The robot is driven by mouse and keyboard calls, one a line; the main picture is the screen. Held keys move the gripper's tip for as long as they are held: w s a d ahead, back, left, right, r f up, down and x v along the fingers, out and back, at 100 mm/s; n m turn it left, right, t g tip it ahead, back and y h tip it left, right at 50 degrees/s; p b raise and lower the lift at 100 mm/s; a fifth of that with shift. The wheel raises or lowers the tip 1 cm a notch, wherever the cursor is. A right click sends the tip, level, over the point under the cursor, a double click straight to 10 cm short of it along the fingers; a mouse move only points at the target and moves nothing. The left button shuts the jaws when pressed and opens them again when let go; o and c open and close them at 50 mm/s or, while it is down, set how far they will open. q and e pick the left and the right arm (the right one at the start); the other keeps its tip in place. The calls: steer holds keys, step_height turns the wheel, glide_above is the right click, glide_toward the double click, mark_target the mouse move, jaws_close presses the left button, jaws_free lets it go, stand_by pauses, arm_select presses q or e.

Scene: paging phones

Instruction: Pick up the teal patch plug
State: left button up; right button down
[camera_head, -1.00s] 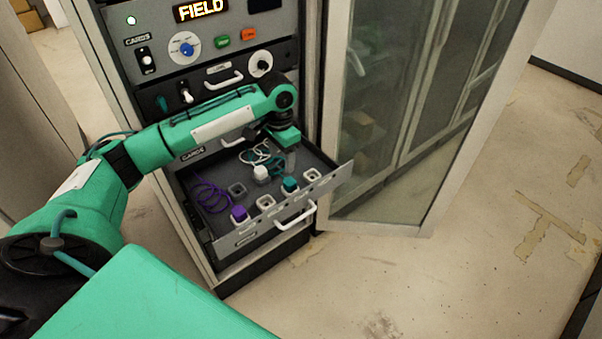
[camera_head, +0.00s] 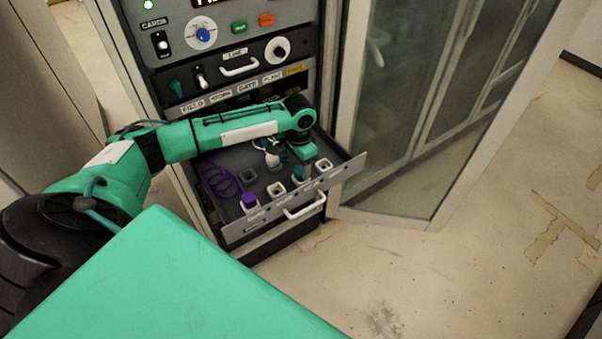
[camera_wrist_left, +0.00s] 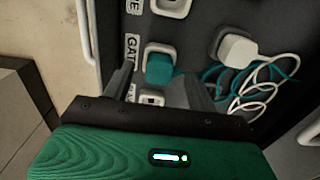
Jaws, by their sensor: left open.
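The teal patch plug (camera_wrist_left: 159,68) sits in a pale square socket in the open drawer, in line with the GATE label in the left wrist view. In the head view, the plug (camera_head: 297,173) is a small teal spot partly hidden below my left gripper (camera_head: 306,156). My left gripper (camera_wrist_left: 155,75) is open, with one grey finger on each side of the plug in the left wrist view. I cannot tell whether either finger touches it. Its teal cord runs to the right among white cord loops. My right gripper is out of view.
A white plug (camera_wrist_left: 237,50) with a white cord stands beside it. A purple plug (camera_head: 249,200) sits at the drawer's front left. Empty sockets (camera_head: 276,189) flank the teal plug. The drawer front (camera_head: 240,232) and a glass cabinet door (camera_head: 400,130) bound the space.

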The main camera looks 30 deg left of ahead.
arm_select(q)
steer(key=shift+f, duration=1.45)
steer(key=c, duration=1.1)
steer(key=shift+r, duration=0.1)
